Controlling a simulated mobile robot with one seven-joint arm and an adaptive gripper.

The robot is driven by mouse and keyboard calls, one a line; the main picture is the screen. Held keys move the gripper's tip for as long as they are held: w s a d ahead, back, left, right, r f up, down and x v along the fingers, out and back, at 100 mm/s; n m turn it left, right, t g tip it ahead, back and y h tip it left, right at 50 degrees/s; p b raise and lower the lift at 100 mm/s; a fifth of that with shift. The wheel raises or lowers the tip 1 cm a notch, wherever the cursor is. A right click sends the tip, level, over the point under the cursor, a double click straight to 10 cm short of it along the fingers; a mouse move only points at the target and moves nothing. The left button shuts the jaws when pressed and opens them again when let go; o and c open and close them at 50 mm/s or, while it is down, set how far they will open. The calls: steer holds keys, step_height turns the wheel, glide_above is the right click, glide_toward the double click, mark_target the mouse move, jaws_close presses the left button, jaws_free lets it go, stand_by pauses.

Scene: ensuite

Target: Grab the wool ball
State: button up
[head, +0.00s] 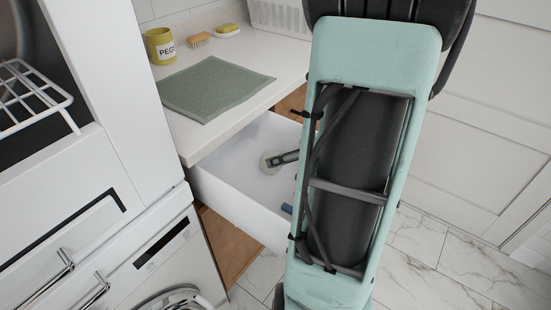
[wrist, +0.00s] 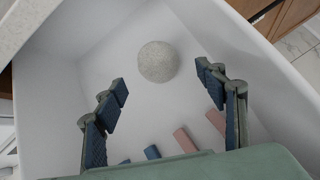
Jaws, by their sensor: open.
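The wool ball (wrist: 158,62) is pale grey, speckled and round. It lies on the floor of the open white drawer (wrist: 88,42), toward the far end in the wrist view. My gripper (wrist: 165,88) is open and empty, with its blue-padded fingers spread to the left and right, short of the ball and not touching it. In the head view my arm hides much of the drawer (head: 235,205); a round greyish shape inside looks like the ball, but I cannot be sure.
Blue pieces (wrist: 152,152) and pink pieces (wrist: 186,139) lie in the drawer near my gripper. Drawer walls surround the space. A washing machine (head: 150,265) stands at left.

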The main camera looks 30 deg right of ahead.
mark_target(269, 154)
steer(key=b+x, duration=0.3)
steer(key=x, duration=0.4)
steer(key=shift+s+a+f, duration=0.1)
steer(key=shift+a+f, duration=0.05)
steer(key=shift+w+f, duration=0.1)
steer(key=shift+w, duration=0.15)
steer(key=shift+c, duration=0.2)
steer(key=c, duration=1.1)
